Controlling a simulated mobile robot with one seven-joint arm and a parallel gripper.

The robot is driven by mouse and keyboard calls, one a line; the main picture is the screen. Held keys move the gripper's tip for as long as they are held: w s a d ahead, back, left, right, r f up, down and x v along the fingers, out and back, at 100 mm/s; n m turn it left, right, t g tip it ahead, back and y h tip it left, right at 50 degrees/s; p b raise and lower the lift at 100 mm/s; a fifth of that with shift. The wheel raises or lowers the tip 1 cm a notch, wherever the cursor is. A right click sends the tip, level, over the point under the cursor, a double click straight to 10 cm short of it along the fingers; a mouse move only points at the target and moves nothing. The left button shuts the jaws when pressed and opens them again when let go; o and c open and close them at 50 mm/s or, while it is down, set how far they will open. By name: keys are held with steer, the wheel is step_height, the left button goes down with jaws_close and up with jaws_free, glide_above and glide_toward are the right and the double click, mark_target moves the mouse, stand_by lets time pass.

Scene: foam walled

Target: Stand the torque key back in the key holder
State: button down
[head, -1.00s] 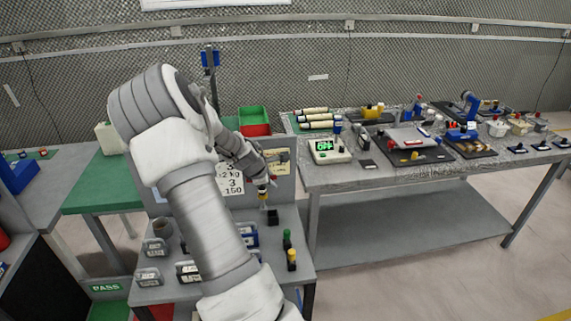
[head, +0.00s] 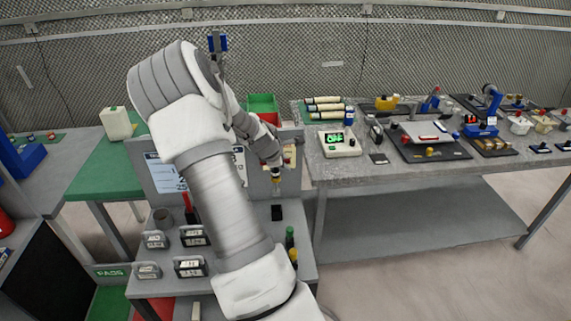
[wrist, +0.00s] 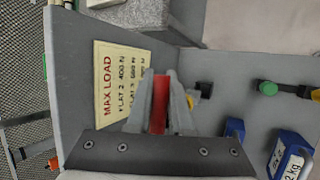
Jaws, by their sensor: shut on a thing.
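My gripper (head: 277,171) is over the small grey bench in the head view. In the wrist view its two grey fingers (wrist: 160,105) are shut on a red piece (wrist: 159,103), which I take to be the torque key's handle. In the head view the torque key (head: 277,181) points down from the fingers, small and partly hidden. A small black block (head: 277,212), probably the key holder, stands on the bench below it, with a gap between. In the wrist view I cannot make out the holder; the fingers hide what is behind them.
Green-topped (head: 290,234) and yellow-topped (head: 293,254) tools stand right of the block, near my arm. Labelled weights (head: 190,267) stand at left. A back panel with a MAX LOAD sign (wrist: 118,82) rises beside the gripper. A crowded grey table (head: 345,171) is at right.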

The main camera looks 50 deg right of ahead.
steer(key=shift+f+b, duration=2.4)
steer(key=shift+f, duration=0.45)
steer(key=shift+f+b, duration=2.6)
steer(key=shift+f, duration=0.25)
steer(key=c, duration=0.7)
jaws_free()
steer(key=shift+c, duration=0.2)
steer(key=p+v, duration=0.1)
steer(key=v, duration=1.6)
steer(key=shift+r, duration=0.25)
steer(key=shift+a, duration=0.15)
